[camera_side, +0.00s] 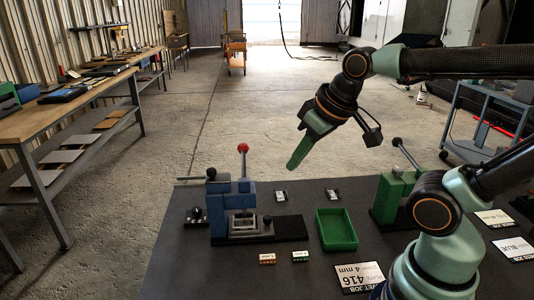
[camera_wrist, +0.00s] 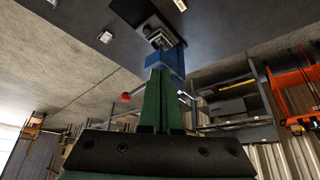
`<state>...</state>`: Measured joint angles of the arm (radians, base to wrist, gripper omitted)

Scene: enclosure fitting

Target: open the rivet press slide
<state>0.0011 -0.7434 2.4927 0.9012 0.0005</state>
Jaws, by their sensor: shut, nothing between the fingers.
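A blue press (camera_side: 230,197) with a red-knobbed lever (camera_side: 242,149) stands on the left of the dark table. Its grey lower block sits on a black slide plate (camera_side: 290,229) that reaches out to the right. The blue press also shows upside down in the wrist view (camera_wrist: 165,62), just beyond my fingertips. A green press (camera_side: 391,200) with a dark-knobbed lever stands to the right, partly behind my arm. My gripper (camera_side: 294,168) is shut and empty, pointing down-left in the air, above and right of the blue press. Its green fingers lie together in the wrist view (camera_wrist: 158,75).
A green tray (camera_side: 336,246) lies between the presses. Two labelled small blocks, orange (camera_side: 267,258) and green (camera_side: 300,256), lie in front. Two small pale parts (camera_side: 280,196) (camera_side: 332,194) lie behind. Printed cards (camera_side: 358,278) lie at the front and right.

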